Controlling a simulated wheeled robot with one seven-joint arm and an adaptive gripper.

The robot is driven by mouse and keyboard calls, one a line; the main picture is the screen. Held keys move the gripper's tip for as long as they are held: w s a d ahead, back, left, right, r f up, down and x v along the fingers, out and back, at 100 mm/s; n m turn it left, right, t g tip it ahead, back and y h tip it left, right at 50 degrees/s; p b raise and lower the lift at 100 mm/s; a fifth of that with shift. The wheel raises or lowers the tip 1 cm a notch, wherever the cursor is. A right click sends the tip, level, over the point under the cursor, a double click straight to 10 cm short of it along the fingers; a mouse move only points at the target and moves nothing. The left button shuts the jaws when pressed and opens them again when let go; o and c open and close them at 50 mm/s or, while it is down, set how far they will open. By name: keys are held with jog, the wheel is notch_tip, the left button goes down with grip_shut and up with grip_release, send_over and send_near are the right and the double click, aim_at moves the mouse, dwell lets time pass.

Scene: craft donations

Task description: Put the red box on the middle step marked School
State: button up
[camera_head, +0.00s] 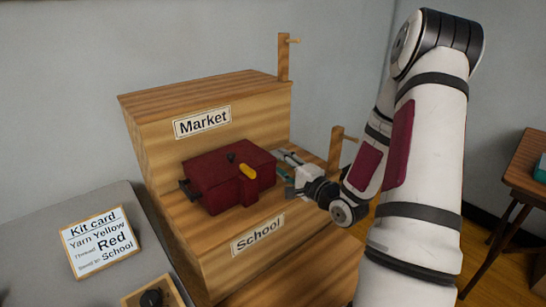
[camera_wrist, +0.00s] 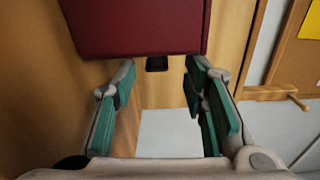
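The red box (camera_head: 215,173) sits on the middle step marked School (camera_head: 258,235), below the Market riser. It has a black knob and a yellow piece on top, and a dark handle at its left side. My gripper (camera_head: 286,166) is at the right side of the box, apart from it as far as I can tell. In the wrist view the red box (camera_wrist: 140,25) fills the top, with a small black part (camera_wrist: 157,63) under its edge. My gripper (camera_wrist: 162,82) is open there, teal pads spread, with nothing between them.
The wooden stepped stand has a top step (camera_head: 200,88) marked Market, and pegged posts (camera_head: 284,58) at its right edge. A brown table (camera_head: 528,165) is at right.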

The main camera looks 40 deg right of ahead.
jog(key=s, duration=0.6)
jog(key=shift+s+p, duration=0.2)
jog(key=shift+p, duration=0.2)
